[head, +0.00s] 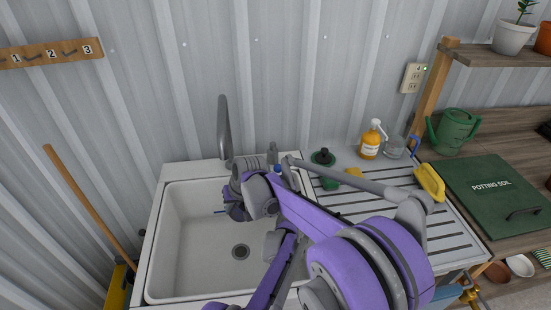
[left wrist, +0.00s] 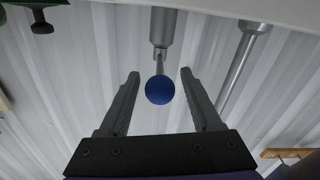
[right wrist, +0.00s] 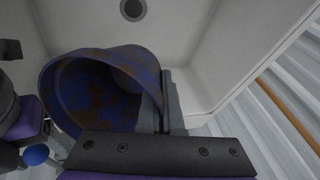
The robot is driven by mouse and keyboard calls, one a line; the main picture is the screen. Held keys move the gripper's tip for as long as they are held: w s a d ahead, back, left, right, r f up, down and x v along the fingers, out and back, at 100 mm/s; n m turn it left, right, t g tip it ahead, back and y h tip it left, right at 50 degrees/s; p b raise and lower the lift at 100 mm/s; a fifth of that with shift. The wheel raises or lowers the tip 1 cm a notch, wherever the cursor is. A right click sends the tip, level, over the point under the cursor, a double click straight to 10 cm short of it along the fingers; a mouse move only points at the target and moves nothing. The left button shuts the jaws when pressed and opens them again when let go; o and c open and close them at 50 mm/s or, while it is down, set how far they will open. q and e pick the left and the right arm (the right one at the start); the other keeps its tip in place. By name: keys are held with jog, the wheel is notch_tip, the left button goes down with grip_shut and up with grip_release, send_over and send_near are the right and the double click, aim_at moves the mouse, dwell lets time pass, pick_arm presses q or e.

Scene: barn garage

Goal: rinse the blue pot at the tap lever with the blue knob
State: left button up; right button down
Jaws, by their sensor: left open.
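The blue pot (right wrist: 95,95), with brown stains inside, is at the right gripper in the right wrist view, above the white sink (head: 190,265). My right gripper (right wrist: 165,92) is shut on its wall. In the head view the pot is mostly hidden by my arms. The blue knob (left wrist: 160,90) hangs on the end of the tap lever (left wrist: 160,60) in the left wrist view. My left gripper (left wrist: 159,76) is open, with a finger on each side of the knob and gaps to both. The knob also shows in the right wrist view (right wrist: 36,155).
The grey tap spout (head: 223,125) rises at the sink's back edge. Right of the sink, the drainboard (head: 440,235) holds an orange soap bottle (head: 370,140), a glass (head: 394,147) and a yellow brush (head: 430,182). A green watering can (head: 453,130) stands further right.

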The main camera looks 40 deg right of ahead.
aim_at(275, 156)
pick_arm(q)
jog(key=shift+x, duration=2.4)
grip_shut()
